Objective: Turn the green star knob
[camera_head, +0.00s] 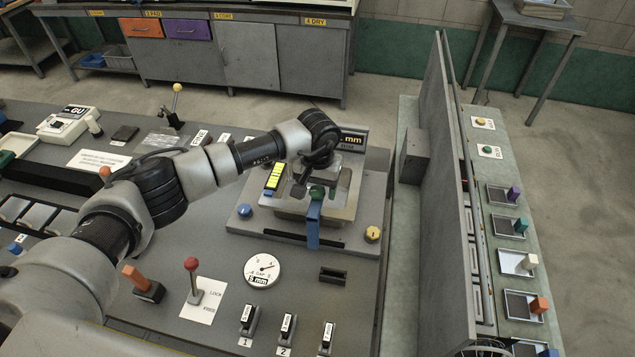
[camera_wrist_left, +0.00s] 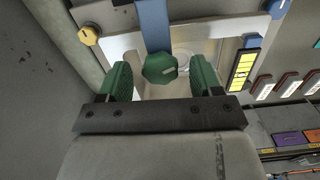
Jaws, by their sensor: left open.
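The green knob (camera_wrist_left: 160,69) is a small many-sided knob with a pale mark on its face, at the end of a blue bar (camera_wrist_left: 153,25). In the head view the knob (camera_head: 317,193) sits atop the blue bar (camera_head: 313,230) on a grey fixture and is partly hidden. My left gripper (camera_head: 308,188) is over the fixture, at the knob. In the left wrist view my open left gripper (camera_wrist_left: 161,80) has its green fingers on either side of the knob, with a visible gap on both sides. My right gripper is not in view.
A blue knob (camera_head: 244,211) and a yellow knob (camera_head: 372,233) sit at the fixture's front corners. A yellow-lit gauge (camera_head: 274,177) stands close beside my gripper. A dial (camera_head: 262,269) and a red-topped lever (camera_head: 193,275) are nearer. A tall grey partition (camera_head: 437,210) rises at right.

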